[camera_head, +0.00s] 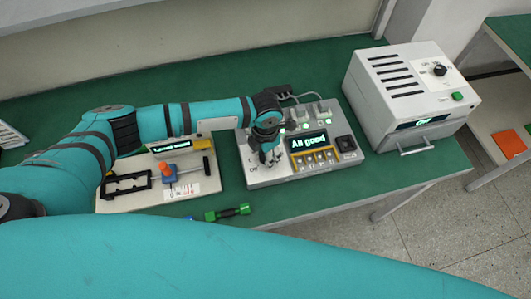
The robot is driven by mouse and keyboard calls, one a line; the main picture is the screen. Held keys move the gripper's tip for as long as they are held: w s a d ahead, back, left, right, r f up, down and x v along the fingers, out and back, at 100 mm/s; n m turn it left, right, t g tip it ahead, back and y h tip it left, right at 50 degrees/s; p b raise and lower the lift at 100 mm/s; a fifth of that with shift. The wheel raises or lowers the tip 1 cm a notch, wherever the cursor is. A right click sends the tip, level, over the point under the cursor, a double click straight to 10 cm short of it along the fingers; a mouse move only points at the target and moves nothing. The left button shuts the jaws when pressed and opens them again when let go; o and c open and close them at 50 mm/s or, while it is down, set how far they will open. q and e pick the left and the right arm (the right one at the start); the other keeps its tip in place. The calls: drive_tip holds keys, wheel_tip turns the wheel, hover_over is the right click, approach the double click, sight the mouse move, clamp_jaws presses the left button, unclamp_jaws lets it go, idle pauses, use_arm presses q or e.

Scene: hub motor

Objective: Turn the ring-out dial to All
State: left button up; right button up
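The grey-white test panel (290,198) sits on the green bench near the middle. Its screen (309,142) reads "All good". My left arm comes in from the left, and my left gripper (268,156) points down over the left part of the panel. It covers the spot where a dial appears to be, next to a small "OFF" label (253,168). The dial itself is hidden or too small to make out, so I cannot tell its setting or whether the fingers touch it. The finger gap is too small to judge. My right gripper is not in view.
A white oven-like box (410,90) with a front handle stands to the right. A pale fixture board (130,202) with an orange-and-blue part (168,172) lies left of the panel. A green-and-black tool (228,212) lies at the front edge. The bench (330,192) is clear before the panel.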

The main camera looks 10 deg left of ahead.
use_arm(q)
drive_tip(key=o, duration=0.3)
drive_tip(key=shift+r, duration=0.1)
wheel_tip(320, 180, up, 12)
idle(0.4)
idle(2.2)
